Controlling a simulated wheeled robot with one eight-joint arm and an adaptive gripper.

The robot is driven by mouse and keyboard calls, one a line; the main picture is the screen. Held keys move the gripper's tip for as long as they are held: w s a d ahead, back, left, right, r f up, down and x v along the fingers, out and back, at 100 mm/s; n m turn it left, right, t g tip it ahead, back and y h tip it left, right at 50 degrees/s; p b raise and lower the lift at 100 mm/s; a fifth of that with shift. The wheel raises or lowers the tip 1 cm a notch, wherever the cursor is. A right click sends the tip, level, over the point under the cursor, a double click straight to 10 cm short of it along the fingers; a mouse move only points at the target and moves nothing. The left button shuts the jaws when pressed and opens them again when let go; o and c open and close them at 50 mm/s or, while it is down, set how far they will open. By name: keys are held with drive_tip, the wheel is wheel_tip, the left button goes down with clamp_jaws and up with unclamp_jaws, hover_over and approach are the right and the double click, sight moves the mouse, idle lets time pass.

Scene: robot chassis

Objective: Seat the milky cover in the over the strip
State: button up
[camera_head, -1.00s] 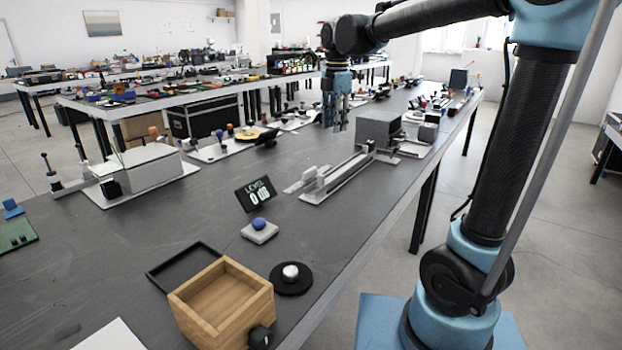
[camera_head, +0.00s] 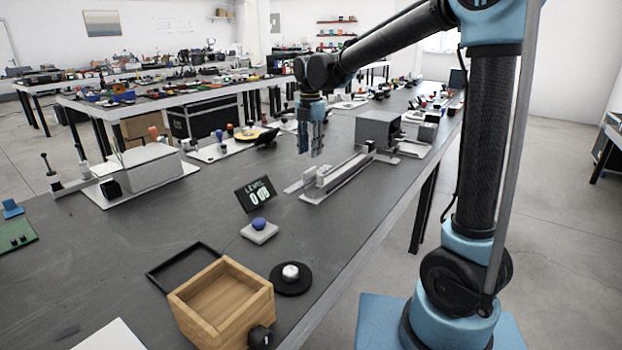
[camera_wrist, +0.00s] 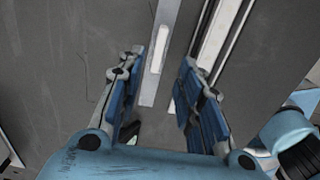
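A pale whitish bar, which looks like the milky cover (camera_wrist: 160,48), lies on a narrow grey plate (camera_wrist: 149,88) in the wrist view. Beside it on the right runs a long metal channel (camera_wrist: 226,40); the channel also shows in the head view (camera_head: 345,176). I cannot make out the strip inside it clearly. My gripper (camera_head: 311,153) points down above the bench, just behind the near end of the channel. In the wrist view my gripper (camera_wrist: 161,62) is open and empty, its fingers on either side of the plate's line, above the bar.
A grey box (camera_head: 378,130) stands at the channel's far end. A dark display (camera_head: 255,194), a blue-button block (camera_head: 259,230), a wooden box (camera_head: 222,302) and a round black knob base (camera_head: 291,278) stand nearer. The bench left of the display is largely clear.

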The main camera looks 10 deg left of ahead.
sight(310, 169)
drive_tip(key=shift+f, duration=3.85)
clamp_jaws()
